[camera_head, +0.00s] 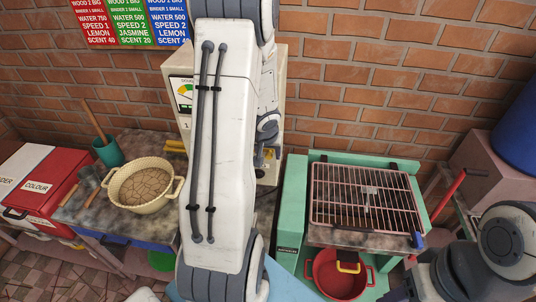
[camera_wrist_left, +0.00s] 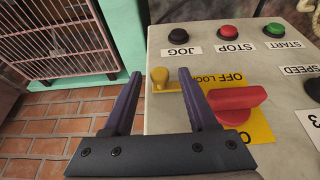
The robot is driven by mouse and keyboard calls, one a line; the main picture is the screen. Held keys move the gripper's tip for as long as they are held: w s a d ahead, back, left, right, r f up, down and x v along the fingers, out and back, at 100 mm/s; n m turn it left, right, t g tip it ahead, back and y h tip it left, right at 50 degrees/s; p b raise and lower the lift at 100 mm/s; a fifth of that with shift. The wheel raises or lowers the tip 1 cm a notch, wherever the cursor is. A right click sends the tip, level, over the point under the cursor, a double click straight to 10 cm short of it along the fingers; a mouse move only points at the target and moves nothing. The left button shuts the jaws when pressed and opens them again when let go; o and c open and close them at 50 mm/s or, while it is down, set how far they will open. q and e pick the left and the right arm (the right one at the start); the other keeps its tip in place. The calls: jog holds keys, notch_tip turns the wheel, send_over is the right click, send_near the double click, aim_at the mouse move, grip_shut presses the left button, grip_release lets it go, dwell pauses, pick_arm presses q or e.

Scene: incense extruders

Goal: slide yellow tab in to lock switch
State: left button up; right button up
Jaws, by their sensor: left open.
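The yellow tab (camera_wrist_left: 160,78) is a small rounded knob on a yellow strip, in the left wrist view. It sits left of the red switch handle (camera_wrist_left: 236,104), which is mounted on a yellow plate (camera_wrist_left: 258,131) marked "OFF LOCK" on the pale control panel (camera_wrist_left: 165,120). My left gripper (camera_wrist_left: 160,78) is open, with its two dark fingers on either side of the tab in the picture; I cannot tell whether either touches it. In the head view my left gripper (camera_head: 262,160) is small and partly hidden beside the machine. My right gripper is out of view.
The panel also has black JOG (camera_wrist_left: 178,36), red STOP (camera_wrist_left: 229,32) and green START (camera_wrist_left: 274,30) buttons. A green stand with a wire rack (camera_head: 365,195) and a red pot (camera_head: 340,280) are at right. A cream bowl (camera_head: 125,192) stands on the left bench.

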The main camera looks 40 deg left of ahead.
pick_arm(q)
grip_shut()
dwell(1.3)
